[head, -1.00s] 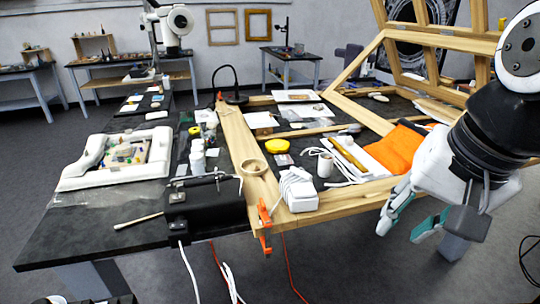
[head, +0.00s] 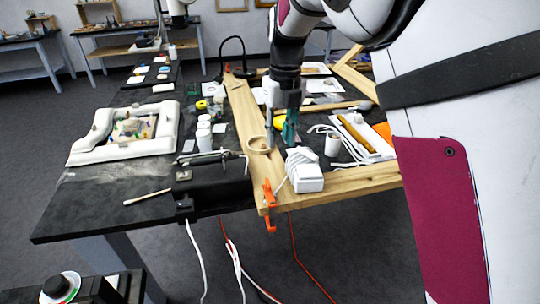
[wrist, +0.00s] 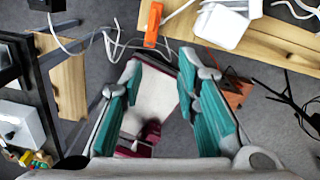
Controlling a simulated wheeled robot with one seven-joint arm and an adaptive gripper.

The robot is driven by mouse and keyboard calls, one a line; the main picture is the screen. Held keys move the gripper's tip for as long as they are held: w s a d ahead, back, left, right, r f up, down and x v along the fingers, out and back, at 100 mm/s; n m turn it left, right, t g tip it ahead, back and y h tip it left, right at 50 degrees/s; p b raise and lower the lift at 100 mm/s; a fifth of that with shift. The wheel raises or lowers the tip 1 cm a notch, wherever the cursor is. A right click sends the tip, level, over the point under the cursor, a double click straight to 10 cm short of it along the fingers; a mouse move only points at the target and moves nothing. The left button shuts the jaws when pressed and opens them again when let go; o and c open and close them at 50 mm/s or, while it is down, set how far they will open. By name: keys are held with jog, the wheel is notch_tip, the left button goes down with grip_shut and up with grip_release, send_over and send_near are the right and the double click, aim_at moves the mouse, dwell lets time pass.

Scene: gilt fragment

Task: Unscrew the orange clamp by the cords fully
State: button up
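The orange clamp (head: 268,193) grips the front edge of the wooden frame (head: 243,130), beside the cords, with its lower part hanging below the edge. It also shows near the top of the wrist view (wrist: 153,25), beyond the fingers. My gripper (head: 280,138) points down over the frame, behind the clamp and near a wooden ring (head: 259,144). In the wrist view its teal-padded fingers (wrist: 160,105) are spread apart with nothing between them. It is not touching the clamp. The clamp's screw is too small to make out.
A white adapter with cable (head: 305,170) sits right of the clamp. A black box (head: 210,180) stands at the left, with white cords (head: 236,258) and a red cord (head: 296,255) hanging below the table. The space in front of the clamp is free.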

aim_at(268, 182)
jog(key=a+f, duration=0.1)
jog(key=f, duration=0.4)
jog(key=w+a+f+m, duration=0.1)
jog(key=f, duration=0.4)
jog(key=a+f+m, duration=0.1)
jog(key=f, duration=0.4)
jog(key=shift+w+f+h+p, duration=0.3)
jog(key=shift+w+f+p, duration=0.05)
jog(key=shift+f, duration=0.05)
grip_shut()
